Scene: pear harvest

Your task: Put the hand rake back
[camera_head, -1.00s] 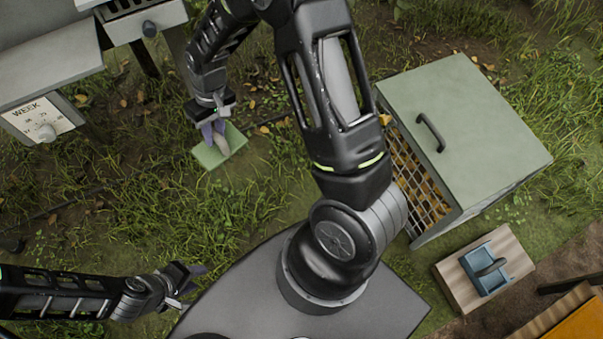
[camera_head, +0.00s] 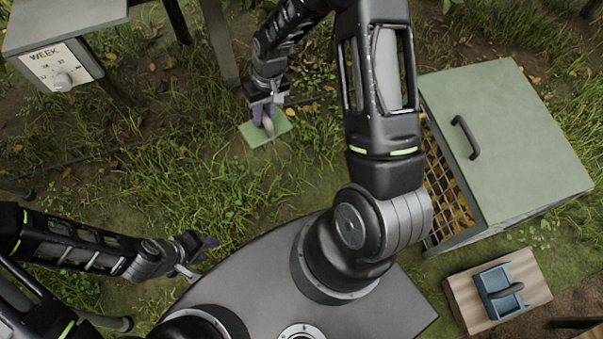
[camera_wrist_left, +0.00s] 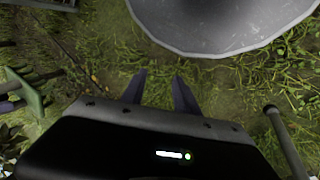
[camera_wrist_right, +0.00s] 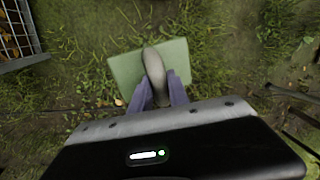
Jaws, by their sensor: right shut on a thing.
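My right gripper (camera_head: 266,104) is shut on a curved grey handle (camera_wrist_right: 153,68), which I take to be the hand rake; no tines show. A flat green plate (camera_head: 279,124) lies right under the handle and shows around it in the right wrist view (camera_wrist_right: 122,72). I cannot tell whether plate and handle are joined, or whether the plate touches the ground. My left gripper (camera_head: 200,250) is empty, its fingers apart above the grass beside my base, as in the left wrist view (camera_wrist_left: 158,88).
A green box (camera_head: 520,120) with a dark handle and a mesh side stands at right. Below it a wooden board (camera_head: 530,272) carries a blue tray (camera_head: 493,293). A grey stand with a WEEK dial (camera_head: 62,68) is at upper left. Grass between is open.

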